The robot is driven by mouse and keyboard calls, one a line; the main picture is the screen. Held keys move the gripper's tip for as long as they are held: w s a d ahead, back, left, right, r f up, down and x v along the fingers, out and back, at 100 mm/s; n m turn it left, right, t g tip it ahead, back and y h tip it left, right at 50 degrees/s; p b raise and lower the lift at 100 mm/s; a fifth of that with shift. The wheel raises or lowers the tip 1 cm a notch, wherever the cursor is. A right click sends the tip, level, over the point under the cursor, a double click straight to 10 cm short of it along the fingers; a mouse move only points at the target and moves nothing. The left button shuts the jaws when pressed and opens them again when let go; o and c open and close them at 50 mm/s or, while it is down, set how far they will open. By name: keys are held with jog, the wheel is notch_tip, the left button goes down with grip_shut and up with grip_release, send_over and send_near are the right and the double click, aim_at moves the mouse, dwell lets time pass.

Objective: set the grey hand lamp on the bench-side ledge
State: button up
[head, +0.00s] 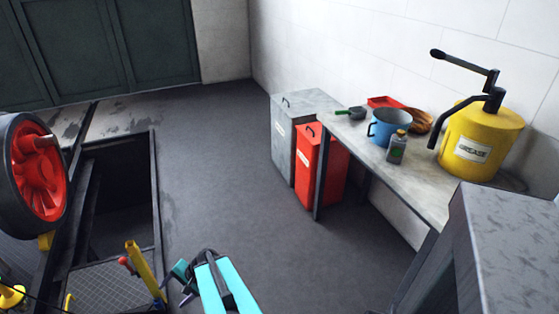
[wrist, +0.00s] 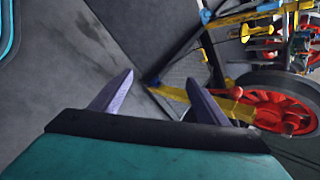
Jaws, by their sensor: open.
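I cannot make out a grey hand lamp in either view. The grey-topped bench (head: 418,186) stands along the white wall at the right in the head view; I cannot tell which surface is the bench-side ledge. My gripper (wrist: 160,78) shows in the wrist view with its two purple fingers apart and nothing between them. Dark floor and a pit edge show beyond the fingers. In the head view my teal arm is at the bottom centre, low over the floor and away from the bench; its fingertips show only in small part.
An open pit (head: 120,200) lies left; floor between is clear.

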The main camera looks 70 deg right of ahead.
jog(key=d+r+m+t+h, duration=0.3)
jog(key=d+r+m, duration=0.3)
jog(key=d, duration=0.7)
jog(key=s+d+r+m+t+h+p, duration=0.1)
jog(key=s+d+r+m+h, duration=0.35)
jog(key=d, duration=0.45)
jog(key=s+d+r+m+h, duration=0.25)
jog(key=s+d+r, duration=0.4)
jog(key=d, duration=0.35)
jog(key=s+d+r+m+t+h+p, duration=0.1)
jog(key=s+d+r+m+h, duration=0.2)
jog(key=s+d+r+m, duration=0.45)
jog(key=s+d+r+m+g+h, duration=0.35)
jog(key=s+d, duration=0.25)
jog(key=s, duration=0.4)
jog(key=s+d+r+m+g+h, duration=0.2)
jog(key=s+d+r+m+h, duration=0.3)
jog(key=s, duration=0.6)
jog(key=s+d+r+m+g, duration=0.1)
jog(key=s+r+m+g, duration=0.2)
jog(key=s, duration=0.8)
jog(key=s+d+r+m+g+p, duration=0.1)
jog(key=s+r+m+g, duration=0.2)
jog(key=s, duration=0.9)
jog(key=shift+m+g, duration=0.35)
jog(key=shift+m, duration=0.35)
jog(key=shift+d+r, duration=0.1)
